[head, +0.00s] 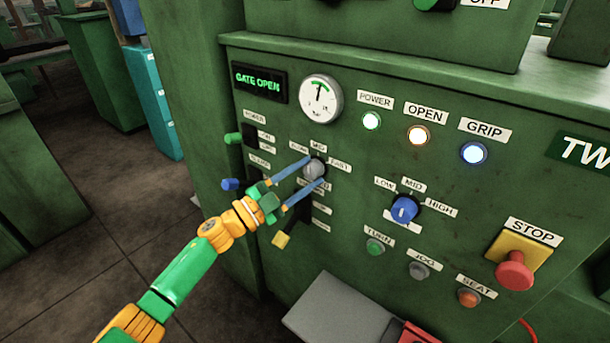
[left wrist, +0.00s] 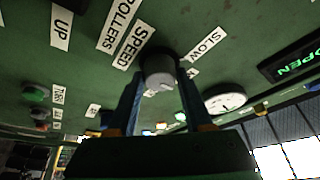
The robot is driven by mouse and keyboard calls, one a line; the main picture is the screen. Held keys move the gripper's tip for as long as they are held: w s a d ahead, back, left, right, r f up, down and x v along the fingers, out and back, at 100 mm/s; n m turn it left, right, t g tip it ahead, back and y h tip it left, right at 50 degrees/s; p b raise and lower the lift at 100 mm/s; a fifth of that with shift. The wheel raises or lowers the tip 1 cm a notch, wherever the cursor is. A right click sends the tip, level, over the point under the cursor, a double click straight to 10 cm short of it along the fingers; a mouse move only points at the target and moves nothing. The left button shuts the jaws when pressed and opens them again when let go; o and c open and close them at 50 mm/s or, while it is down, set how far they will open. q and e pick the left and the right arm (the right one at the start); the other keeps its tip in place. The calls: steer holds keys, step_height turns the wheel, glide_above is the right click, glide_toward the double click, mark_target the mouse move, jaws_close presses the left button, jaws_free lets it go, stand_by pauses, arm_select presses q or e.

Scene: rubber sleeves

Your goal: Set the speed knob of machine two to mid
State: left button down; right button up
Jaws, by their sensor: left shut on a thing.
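The grey speed knob (head: 314,171) is on the green panel of machine two (head: 345,230), below the round gauge. My left gripper (head: 316,169) is shut on this knob, with one blue finger on each side. In the left wrist view the knob (left wrist: 159,72) sits between the fingertips, beside the SPEED and SLOW labels. A pale mark shows on its face, but I cannot tell which label it points to. My right gripper is not in view.
A blue knob (head: 404,209) with LOW, MID and HIGH labels is to the right. Several levers are left of and below the speed knob, including a yellow-tipped one (head: 281,239). A red stop button (head: 515,270) is at far right. A grey plate (head: 340,309) juts out below.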

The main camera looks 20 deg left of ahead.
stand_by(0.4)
arm_select(q)
steer(key=shift+c, duration=1.5)
jaws_free()
steer(key=v, duration=0.7)
steer(key=shift+b, duration=0.45)
